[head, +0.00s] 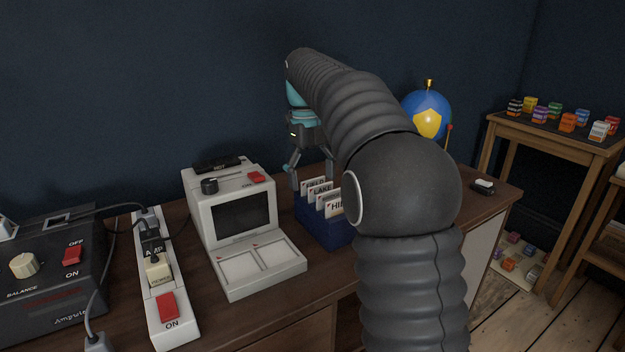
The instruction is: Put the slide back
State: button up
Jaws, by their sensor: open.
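A dark blue box (318,226) stands on the wooden desk, holding several upright white cards with labels, among them "FIELD", "LAKE" and one starting "HI" (331,205). These look like slides; I cannot tell which one is meant. A white viewer (227,222) with a dark screen stands left of the box. Its low front part has two pale panels (258,263), with nothing clearly lying on them. My gripper (311,180) points down at the back of the box, fingers apart, with nothing visible between them. My arm hides the box's right side.
A power strip (167,278) with plugs and cables and a dark amplifier (52,262) stand at the left. A side table (553,138) holds several small colored boxes.

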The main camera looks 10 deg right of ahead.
jog(key=r, duration=0.2)
jog(key=r+p, duration=0.1)
jog(key=r, duration=0.3)
jog(key=shift+w+a+r, duration=0.15)
jog(key=shift+w+r, duration=0.05)
jog(key=shift+w, duration=0.2)
jog(key=shift+r, duration=0.15)
jog(key=s+f+n+t, duration=0.2)
jog(key=s+n+t, duration=0.2)
jog(key=s+n, duration=1.2)
jog(key=s+f+n+t, duration=0.3)
jog(key=s+f+n, duration=1)
jog(key=s+n, duration=0.2)
jog(key=shift+s+f+n, duration=0.15)
jog(key=shift+s+n, duration=0.05)
jog(key=shift+n, duration=0.5)
